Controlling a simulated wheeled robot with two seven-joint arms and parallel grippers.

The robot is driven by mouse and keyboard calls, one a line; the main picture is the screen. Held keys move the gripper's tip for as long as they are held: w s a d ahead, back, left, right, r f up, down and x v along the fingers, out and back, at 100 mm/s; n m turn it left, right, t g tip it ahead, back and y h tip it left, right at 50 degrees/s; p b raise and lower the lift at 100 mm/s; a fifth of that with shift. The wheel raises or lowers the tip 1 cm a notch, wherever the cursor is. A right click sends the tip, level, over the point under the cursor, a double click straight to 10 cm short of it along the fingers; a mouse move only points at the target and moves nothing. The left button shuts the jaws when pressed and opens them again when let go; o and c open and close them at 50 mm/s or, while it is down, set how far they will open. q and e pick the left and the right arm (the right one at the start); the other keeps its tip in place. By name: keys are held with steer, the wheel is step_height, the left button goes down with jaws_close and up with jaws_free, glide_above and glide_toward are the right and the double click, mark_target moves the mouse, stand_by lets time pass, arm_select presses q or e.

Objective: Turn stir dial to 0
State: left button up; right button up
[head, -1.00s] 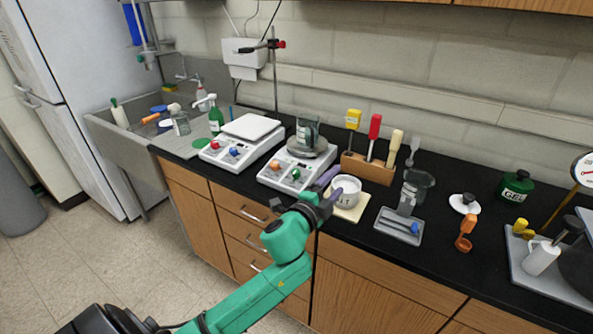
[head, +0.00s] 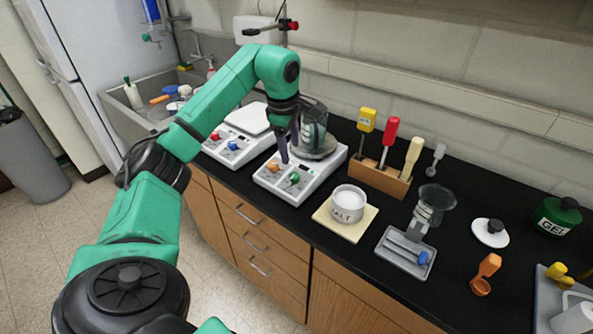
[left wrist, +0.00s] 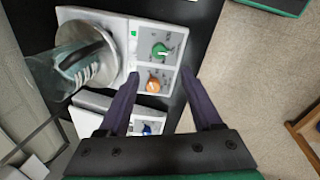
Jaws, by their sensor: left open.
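A white stirring hotplate (head: 263,183) stands on the black counter with a glass beaker (head: 313,132) on its round plate. Its front panel carries an orange dial (head: 272,167) and a green dial (head: 294,178); in the left wrist view the orange dial (left wrist: 153,86) and green dial (left wrist: 160,50) show pointer marks. I cannot read which one is the stir dial. My left gripper (head: 289,153) points down over this panel, open and empty. In the left wrist view its purple fingers (left wrist: 160,74) straddle the line of the two dials, apparently above them. My right gripper is not in view.
A second white unit (head: 222,150) with red and blue dials stands close on the left. To the right are a salt bowl (head: 348,204) on a pale mat, a wooden tool rack (head: 378,179) and a grey tray (head: 405,253). A sink is at the far left.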

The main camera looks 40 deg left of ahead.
mark_target(294, 175)
arm_select(q)
steer(key=p+x, duration=0.2)
steer(key=x, duration=0.8)
steer(key=shift+w+f, duration=0.15)
steer(key=shift+w, duration=0.1)
steer(key=shift+f, duration=0.5)
jaws_close()
